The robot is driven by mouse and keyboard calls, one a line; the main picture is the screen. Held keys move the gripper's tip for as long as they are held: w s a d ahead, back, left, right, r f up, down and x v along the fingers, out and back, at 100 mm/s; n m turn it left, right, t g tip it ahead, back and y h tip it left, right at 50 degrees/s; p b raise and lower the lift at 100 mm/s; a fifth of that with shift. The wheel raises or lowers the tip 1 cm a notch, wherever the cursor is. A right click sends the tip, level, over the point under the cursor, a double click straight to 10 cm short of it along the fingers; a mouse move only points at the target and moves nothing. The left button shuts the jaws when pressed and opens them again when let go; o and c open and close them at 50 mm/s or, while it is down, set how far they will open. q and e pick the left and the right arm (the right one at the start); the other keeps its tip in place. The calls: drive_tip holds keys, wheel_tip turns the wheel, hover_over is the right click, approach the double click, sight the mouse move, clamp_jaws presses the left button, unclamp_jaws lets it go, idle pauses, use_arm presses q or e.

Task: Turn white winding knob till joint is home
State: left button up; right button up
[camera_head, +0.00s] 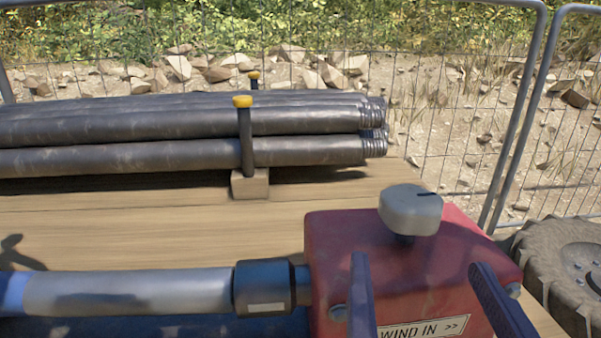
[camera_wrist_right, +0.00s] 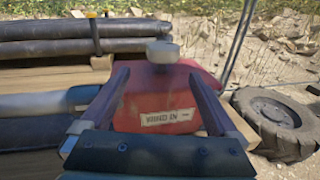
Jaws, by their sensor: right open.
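The white winding knob (camera_head: 410,208) stands on top of a red box (camera_head: 330,235) with a dark mark on its upper face. The box's front label reads "WIND IN >>". A grey pipe (camera_head: 130,291) meets the box through a dark blue collar (camera_head: 264,286) on its left side. My right gripper (camera_head: 422,262) is open, its two fingers in front of the box, below and nearer than the knob. In the right wrist view the knob (camera_wrist_right: 162,51) shows beyond and between the open fingertips (camera_wrist_right: 160,78), apart from them. My left gripper is not in view.
Dark threaded pipes (camera_head: 180,125) lie stacked on a wooden deck (camera_head: 130,225), held by posts with yellow caps (camera_head: 242,101). A wire fence (camera_head: 450,130) stands behind. A muddy tyre (camera_head: 560,265) sits at the right. The space above the knob looks clear.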

sight(419, 199)
drive_tip(key=w+d+n+y+p, duration=0.1)
drive_tip(key=n+y, duration=0.1)
drive_tip(key=w+d+n+g+y+p, duration=0.1)
drive_tip(key=n+y, duration=0.1)
drive_tip(key=y, duration=0.1)
drive_tip(key=w+d+n+y, duration=0.1)
drive_tip(key=n+y, duration=0.1)
drive_tip(key=y, duration=0.1)
drive_tip(key=shift+d+f+g+p, duration=0.1)
drive_tip(key=shift+d+g+p, duration=0.3)
drive_tip(key=d+r+n+g+y+p, duration=0.1)
drive_tip(key=d+r+n+g+y, duration=0.1)
drive_tip(key=n+g, duration=0.1)
drive_tip(key=d+r+n+g+y+p, duration=0.2)
drive_tip(key=d+r+n+g+y, duration=0.1)
drive_tip(key=shift+s+r, duration=0.1)
drive_tip(key=shift+r, duration=0.25)
drive_tip(key=shift+s+d+r+n+g, duration=0.1)
drive_tip(key=shift+r+n+g, duration=0.05)
drive_tip(key=shift+n+g, duration=0.15)
drive_tip(key=p+x, duration=0.1)
drive_tip(key=x, duration=0.7)
drive_tip(key=shift+a, duration=0.35)
drive_tip(key=shift+w+a+f+p, duration=0.3)
drive_tip(key=shift+w+a+f, duration=0.05)
drive_tip(key=shift+w+a, duration=0.1)
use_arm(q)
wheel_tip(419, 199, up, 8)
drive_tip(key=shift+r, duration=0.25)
